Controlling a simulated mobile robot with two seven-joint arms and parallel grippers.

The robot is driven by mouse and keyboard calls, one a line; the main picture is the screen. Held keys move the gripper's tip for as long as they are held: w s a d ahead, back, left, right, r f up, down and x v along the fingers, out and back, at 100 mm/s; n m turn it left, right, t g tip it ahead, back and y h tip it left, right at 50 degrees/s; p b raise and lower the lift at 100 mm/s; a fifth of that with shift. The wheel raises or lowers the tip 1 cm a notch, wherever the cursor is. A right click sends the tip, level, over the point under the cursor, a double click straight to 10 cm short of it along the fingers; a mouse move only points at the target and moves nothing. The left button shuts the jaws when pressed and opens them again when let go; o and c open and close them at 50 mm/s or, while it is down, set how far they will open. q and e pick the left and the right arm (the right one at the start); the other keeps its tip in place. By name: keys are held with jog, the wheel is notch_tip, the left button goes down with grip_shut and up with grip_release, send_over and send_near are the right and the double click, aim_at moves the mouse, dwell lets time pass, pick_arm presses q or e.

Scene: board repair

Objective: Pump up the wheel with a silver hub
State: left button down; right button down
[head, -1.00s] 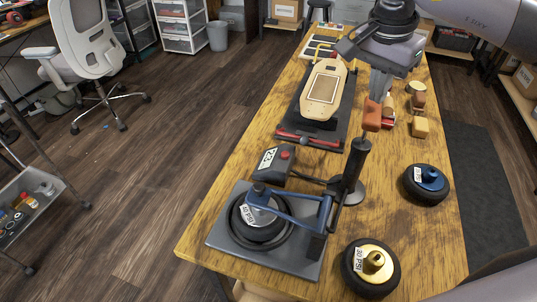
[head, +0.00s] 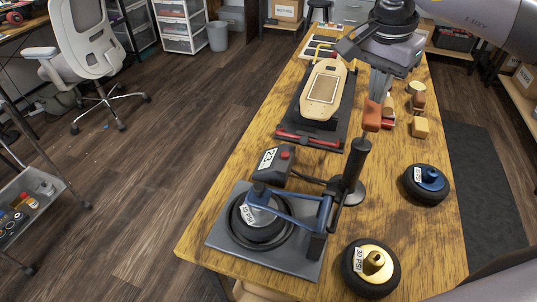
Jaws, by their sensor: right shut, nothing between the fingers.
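The wheel with the silver hub (head: 262,216) lies flat on a grey base plate (head: 222,238), under a blue clamp arm (head: 296,219). Its label seems to read 40 PSI. A dark gauge box (head: 270,166) with a red button and a small display lies behind the wheel. My right gripper (head: 379,92) points down at the orange handle, shut and empty; whether it touches the handle I cannot tell. My left gripper is not in view.
A gold-hub wheel (head: 371,270) labelled 30 PSI lies at the front right, and a blue-hub wheel (head: 427,185) lies at the right edge. A wooden deck (head: 325,92) rests on a dark stand farther back. Small wooden blocks (head: 420,127) lie right of my gripper.

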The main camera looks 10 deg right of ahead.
aim_at(373, 109)
dwell(0.3)
